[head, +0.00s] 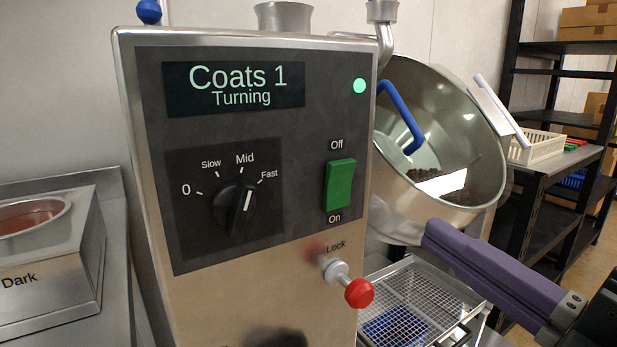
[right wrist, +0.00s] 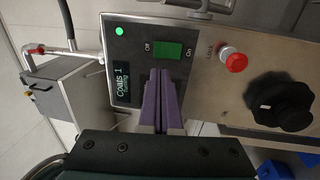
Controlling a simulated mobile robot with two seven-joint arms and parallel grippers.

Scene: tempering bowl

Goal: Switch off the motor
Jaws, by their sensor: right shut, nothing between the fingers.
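The motor panel (head: 320,100) faces me, with a display (head: 234,88) reading "Coats 1 Turning" and a lit green lamp (head: 359,86). A green rocker switch (head: 340,184) sits between "Off" above and "On" below. It also shows in the right wrist view (right wrist: 168,49). My right gripper (head: 430,236) has purple fingers, shut and empty, right of and below the switch in the head view. In the right wrist view its fingertips (right wrist: 160,74) point toward the panel near the switch; I cannot tell the gap. My left gripper is not in view.
A speed dial (head: 235,210) points around Mid to Fast. A red-tipped lock knob (head: 358,292) sticks out below the switch. The steel pan (head: 480,180) with dark pieces tilts at right, above a wire-mesh tray (head: 410,300). A "Dark" tank (head: 40,275) stands left.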

